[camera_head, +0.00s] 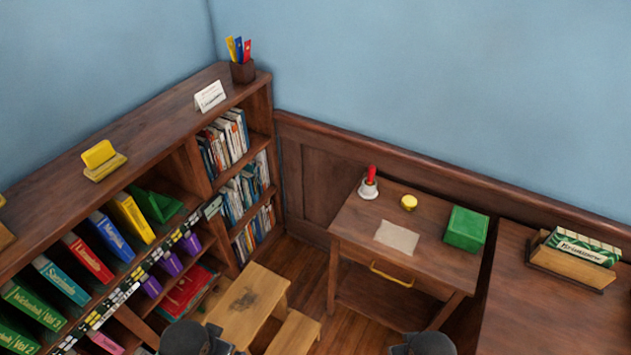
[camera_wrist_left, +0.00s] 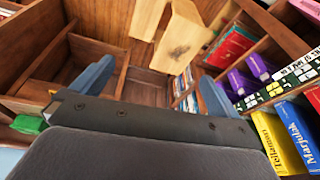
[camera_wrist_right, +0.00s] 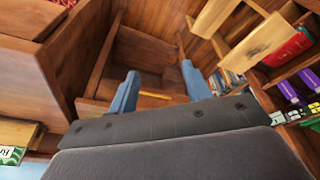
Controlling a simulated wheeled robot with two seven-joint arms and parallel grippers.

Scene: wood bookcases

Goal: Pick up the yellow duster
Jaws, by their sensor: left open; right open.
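A yellow two-part object (camera_head: 103,160), an upright pad on a flat base, stands on top of the left bookcase. A small round yellow item (camera_head: 409,202) sits on the desk. I cannot tell for certain which of these is the duster. My left gripper (camera_wrist_left: 155,70) is open and empty, with its blue fingers apart. My right gripper (camera_wrist_right: 160,80) is also open and empty. In the head view, only dark parts of both arms show at the bottom edge, low and well apart from both yellow things.
The bookcase top (camera_head: 150,125) also bears a white card (camera_head: 210,97) and a pen cup (camera_head: 243,71). The desk (camera_head: 350,225) holds a red-handled bell (camera_head: 369,184), paper (camera_head: 397,237) and a green box (camera_head: 466,229). A wooden step stool (camera_head: 248,302) stands between bookcase and desk.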

